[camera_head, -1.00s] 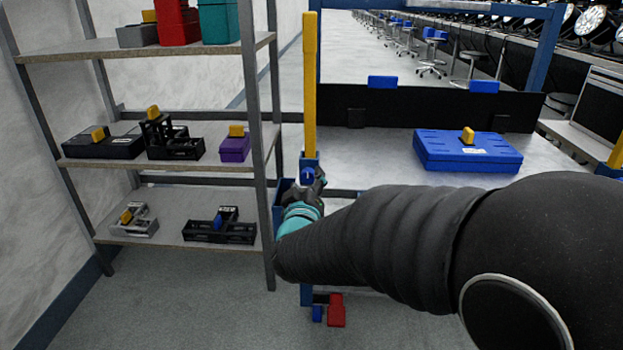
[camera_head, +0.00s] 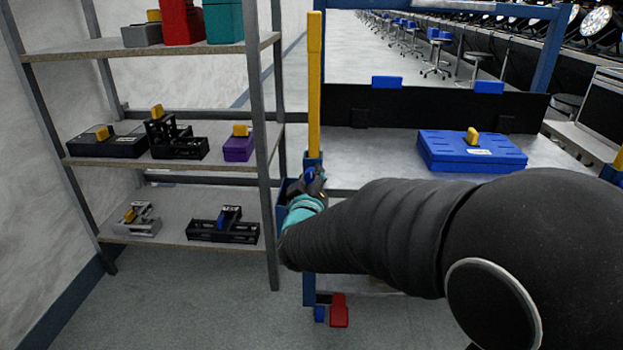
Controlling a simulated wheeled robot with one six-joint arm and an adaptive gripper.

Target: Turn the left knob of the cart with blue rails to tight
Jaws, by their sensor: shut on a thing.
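The cart with blue rails (camera_head: 549,50) stands ahead and to the right, with a yellow upright (camera_head: 314,85) at its left corner. The left knob (camera_head: 309,174) is a small blue piece at the post below the yellow upright. My gripper (camera_head: 313,181) is at this knob and shut on it. My dark sleeved arm reaches in from the right, with a teal band at the wrist. The fingers and wrist hide most of the knob, so its turn angle cannot be read.
A grey shelf unit (camera_head: 170,176) with boxes and clamps stands close on the left of the post. A blue case (camera_head: 470,150) lies on the cart's top. A red pedal (camera_head: 339,311) is low at the cart's leg. Floor is clear at front left.

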